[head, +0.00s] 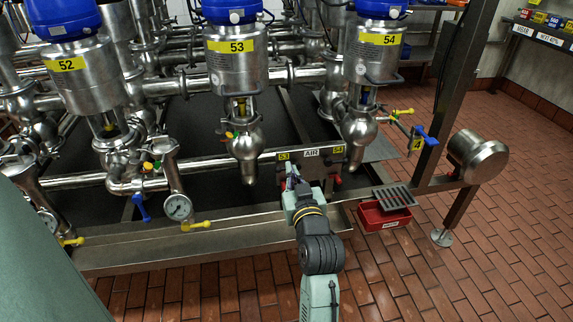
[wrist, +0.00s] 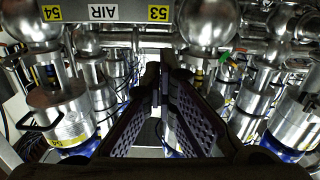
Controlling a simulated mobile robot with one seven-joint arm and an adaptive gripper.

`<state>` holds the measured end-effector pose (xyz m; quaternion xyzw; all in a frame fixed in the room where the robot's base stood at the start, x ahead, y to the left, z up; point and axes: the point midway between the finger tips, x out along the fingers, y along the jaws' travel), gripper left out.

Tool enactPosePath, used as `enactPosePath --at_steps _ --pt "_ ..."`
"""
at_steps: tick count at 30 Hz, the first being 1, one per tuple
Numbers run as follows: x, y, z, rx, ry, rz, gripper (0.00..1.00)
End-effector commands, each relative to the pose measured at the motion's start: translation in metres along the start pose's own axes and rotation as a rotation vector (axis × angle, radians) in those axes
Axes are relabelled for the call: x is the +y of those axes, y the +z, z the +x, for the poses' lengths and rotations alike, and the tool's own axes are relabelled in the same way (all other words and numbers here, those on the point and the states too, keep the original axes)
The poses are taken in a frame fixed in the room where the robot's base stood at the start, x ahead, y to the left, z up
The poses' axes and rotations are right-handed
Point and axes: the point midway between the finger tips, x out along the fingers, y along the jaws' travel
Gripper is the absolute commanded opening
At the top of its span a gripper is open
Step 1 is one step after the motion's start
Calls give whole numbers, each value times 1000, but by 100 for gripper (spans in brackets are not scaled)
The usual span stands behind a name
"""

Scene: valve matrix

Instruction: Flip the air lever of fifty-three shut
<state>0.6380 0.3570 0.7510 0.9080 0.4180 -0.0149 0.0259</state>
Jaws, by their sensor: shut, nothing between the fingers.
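The air panel carries a yellow 53 label (head: 284,156), a white AIR label (head: 311,153) and a yellow 54 label (head: 338,149) in the head view. My gripper (head: 291,170) is at the panel's left side, just below the 53 label, and largely covers the air lever of fifty-three; its position cannot be read. A small red lever (head: 336,180) shows under the 54 label. In the wrist view the labels appear upside down along the top, with the 53 label (wrist: 158,13) just above my gripper (wrist: 160,78). Its fingers are together and empty. No lever is clear there.
Valve 53 (head: 237,70) stands behind and left of the panel, and valve 54 (head: 375,65) behind right. A red bin (head: 384,216) and a grey grating (head: 394,196) lie right of my arm. Pipes and gauges crowd the left; brick floor (head: 460,260) is open at right.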

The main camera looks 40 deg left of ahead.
Motion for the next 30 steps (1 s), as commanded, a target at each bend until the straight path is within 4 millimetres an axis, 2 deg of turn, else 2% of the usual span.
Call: enactPosePath --at_steps 11,13,18,30 --pt "-1 -3 80 -1 -1 -2 0" --pt "-1 14 82 -6 -1 2 0" --pt "-1 32 86 -2 -1 1 0" --pt "0 38 88 0 0 -1 0"
